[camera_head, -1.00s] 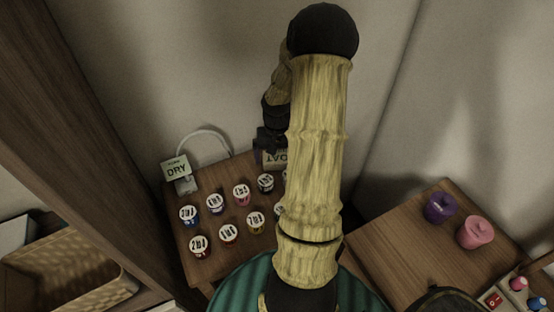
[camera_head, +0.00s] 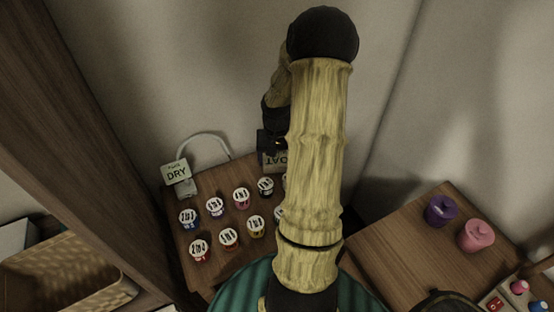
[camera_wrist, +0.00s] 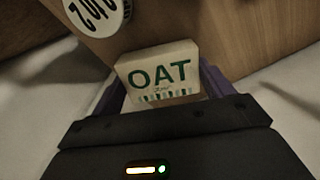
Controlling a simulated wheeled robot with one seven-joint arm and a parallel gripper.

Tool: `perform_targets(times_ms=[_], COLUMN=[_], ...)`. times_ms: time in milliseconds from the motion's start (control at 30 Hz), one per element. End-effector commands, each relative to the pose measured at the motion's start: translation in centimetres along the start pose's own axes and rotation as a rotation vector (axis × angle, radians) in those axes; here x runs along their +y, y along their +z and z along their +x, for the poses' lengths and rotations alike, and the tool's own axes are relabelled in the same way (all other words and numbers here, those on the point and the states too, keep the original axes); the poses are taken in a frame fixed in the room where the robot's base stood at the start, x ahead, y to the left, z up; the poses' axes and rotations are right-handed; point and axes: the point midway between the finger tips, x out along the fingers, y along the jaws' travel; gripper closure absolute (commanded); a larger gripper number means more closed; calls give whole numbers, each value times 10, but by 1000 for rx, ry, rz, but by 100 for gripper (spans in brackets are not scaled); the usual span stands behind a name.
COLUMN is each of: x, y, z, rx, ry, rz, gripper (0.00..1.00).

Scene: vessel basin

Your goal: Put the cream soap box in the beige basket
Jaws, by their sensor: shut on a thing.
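The cream soap box (camera_wrist: 157,74), with green "OAT" lettering, is between the two purple fingers of my gripper (camera_wrist: 160,88) in the wrist view. My gripper is shut on it. In the head view the box (camera_head: 275,161) shows just below my dark gripper (camera_head: 271,142), at the back of the small wooden table; my arm hides part of it. I cannot tell how far it is above the tabletop. The beige basket (camera_head: 92,293) is at the lower left, partly cut off, and its inside looks empty.
Several white-lidded jars (camera_head: 228,238) stand in rows on the small table (camera_head: 182,238). A dark wooden upright (camera_head: 85,130) rises between table and basket. Purple (camera_head: 439,211) and pink (camera_head: 476,236) jars stand on the right table.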

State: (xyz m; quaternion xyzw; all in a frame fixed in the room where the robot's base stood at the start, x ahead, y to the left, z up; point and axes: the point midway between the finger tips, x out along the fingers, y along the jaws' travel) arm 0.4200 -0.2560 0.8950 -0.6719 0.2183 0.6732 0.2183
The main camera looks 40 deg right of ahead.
Motion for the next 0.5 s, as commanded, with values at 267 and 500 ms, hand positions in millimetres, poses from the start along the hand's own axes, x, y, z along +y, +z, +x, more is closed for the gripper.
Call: perform_targets(times_ms=[267,500], x=[0,0], y=[-2,-1], z=[-45,-87], rx=[7,6], ry=[1,1], rz=[1,1], gripper=[49,49])
